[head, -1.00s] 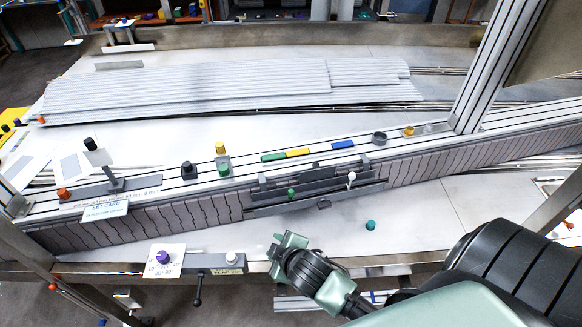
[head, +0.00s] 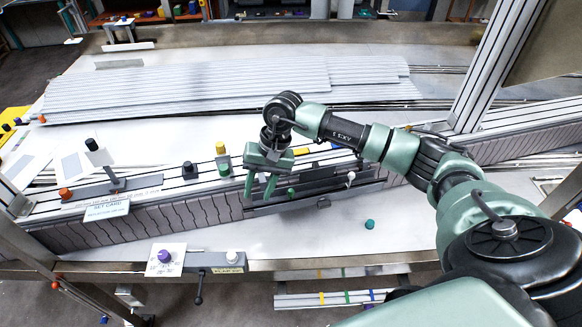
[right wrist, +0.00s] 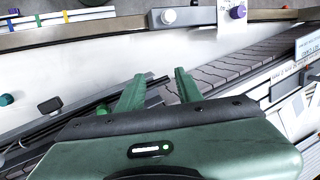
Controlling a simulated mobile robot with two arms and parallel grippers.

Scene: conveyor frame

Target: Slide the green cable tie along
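A narrow green band, which looks like the green cable tie (head: 347,297), is around pale grey bars (head: 296,299) below the table's front edge. It sits between a yellow band (head: 321,298) and a blue band (head: 373,296). The green band also shows at the top left of the right wrist view (right wrist: 38,19). My right gripper (head: 260,196) points down over the conveyor's front side, well above and left of the bands in the picture. In the right wrist view its fingers (right wrist: 158,88) are apart with nothing between them. My left gripper is not in view.
The conveyor frame (head: 190,213) crosses the table. A control panel (head: 215,259) with a purple knob (head: 165,256) and a lever (head: 198,290) is at the front edge. A teal button-like piece (head: 369,224) lies on the clear white tabletop right of my gripper.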

